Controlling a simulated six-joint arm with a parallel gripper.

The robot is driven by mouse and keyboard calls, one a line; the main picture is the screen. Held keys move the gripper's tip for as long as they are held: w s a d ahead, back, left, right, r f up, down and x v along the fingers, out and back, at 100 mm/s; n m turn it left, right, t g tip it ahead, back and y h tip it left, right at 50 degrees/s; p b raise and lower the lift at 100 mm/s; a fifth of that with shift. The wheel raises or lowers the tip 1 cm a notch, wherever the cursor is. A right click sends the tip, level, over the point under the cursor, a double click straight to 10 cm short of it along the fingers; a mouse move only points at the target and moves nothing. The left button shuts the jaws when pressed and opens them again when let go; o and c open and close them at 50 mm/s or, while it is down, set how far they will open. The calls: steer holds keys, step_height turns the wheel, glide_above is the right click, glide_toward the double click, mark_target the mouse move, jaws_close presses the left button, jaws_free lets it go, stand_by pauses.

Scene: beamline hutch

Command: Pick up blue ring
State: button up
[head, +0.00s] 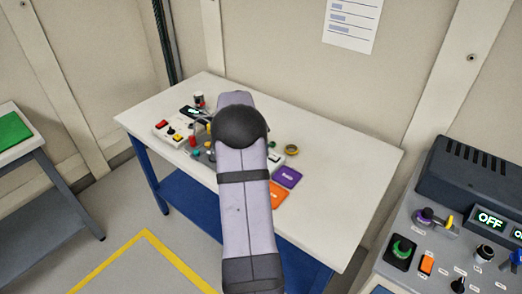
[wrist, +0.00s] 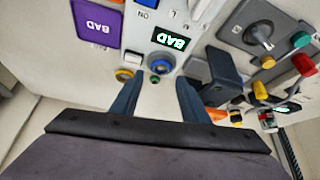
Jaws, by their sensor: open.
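In the wrist view, a blue ring-like round part (wrist: 162,62) sits at the edge of a white panel, just below a lit display reading BAD (wrist: 171,40). My gripper (wrist: 158,84) is open, its two dark fingers apart and nothing held between them. The blue part lies just beyond the fingertips, roughly in line with the gap; I cannot tell the height between them. In the head view my arm hides the blue part and the gripper.
A yellow ring (head: 292,149) lies on the white table (head: 345,160), near a purple mat (head: 288,177) and an orange mat (head: 279,196). A dark raised block (wrist: 222,65) stands close to the right finger. Switch boxes crowd the table's left; its right is clear.

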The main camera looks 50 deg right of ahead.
steer(key=shift+p+x, duration=1.2)
steer(key=shift+x, duration=1.3)
steer(key=shift+a, duration=0.1)
steer(key=c, duration=0.8)
